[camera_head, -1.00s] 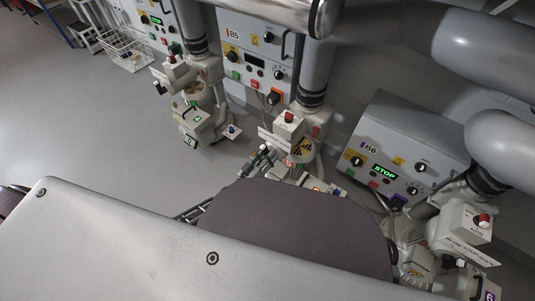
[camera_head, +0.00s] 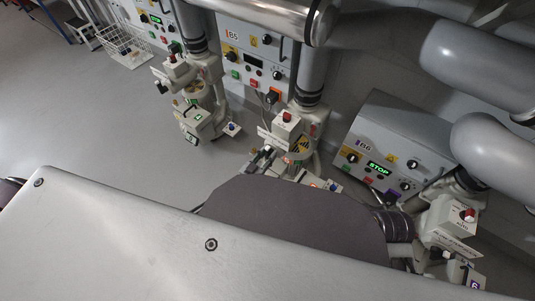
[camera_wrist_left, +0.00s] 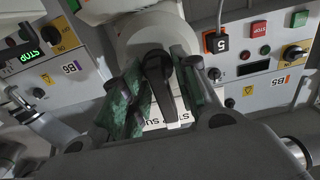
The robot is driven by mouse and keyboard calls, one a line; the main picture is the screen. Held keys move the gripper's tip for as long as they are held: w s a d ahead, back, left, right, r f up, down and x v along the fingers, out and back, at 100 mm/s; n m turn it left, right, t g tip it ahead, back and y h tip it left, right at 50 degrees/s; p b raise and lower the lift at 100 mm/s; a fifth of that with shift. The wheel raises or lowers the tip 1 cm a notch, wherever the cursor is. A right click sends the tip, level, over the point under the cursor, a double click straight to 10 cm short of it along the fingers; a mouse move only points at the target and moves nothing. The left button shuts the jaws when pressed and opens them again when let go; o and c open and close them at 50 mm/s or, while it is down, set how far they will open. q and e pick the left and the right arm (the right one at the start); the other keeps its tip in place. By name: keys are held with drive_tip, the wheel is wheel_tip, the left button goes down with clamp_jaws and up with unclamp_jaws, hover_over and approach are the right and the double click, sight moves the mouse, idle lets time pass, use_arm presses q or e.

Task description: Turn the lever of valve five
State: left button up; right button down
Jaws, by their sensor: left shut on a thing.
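The valve five unit (camera_head: 300,148) stands below the B5 control box (camera_head: 257,48), mid-picture in the head view. Its dark lever (camera_wrist_left: 157,72) is large in the left wrist view, pointing down the picture. My left gripper (camera_wrist_left: 162,88) has one green-patterned finger on each side of the lever and is shut on it. A white plate with lettering (camera_wrist_left: 168,122) lies behind the lever's end. My right gripper is not in view.
The B6 control box (camera_head: 385,155) with a green STOP display stands at right. Another valve unit (camera_head: 198,115) stands at left. Large grey pipes (camera_head: 440,60) run overhead at right. The floor (camera_head: 100,120) at left is open, with a wire basket (camera_head: 127,47) farther back.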

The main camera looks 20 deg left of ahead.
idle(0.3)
use_arm(q)
drive_tip(key=o, duration=0.7)
drive_tip(key=shift+c, duration=0.2)
drive_tip(key=shift+s, duration=0.1)
drive_tip(key=v, duration=1.2)
idle(0.5)
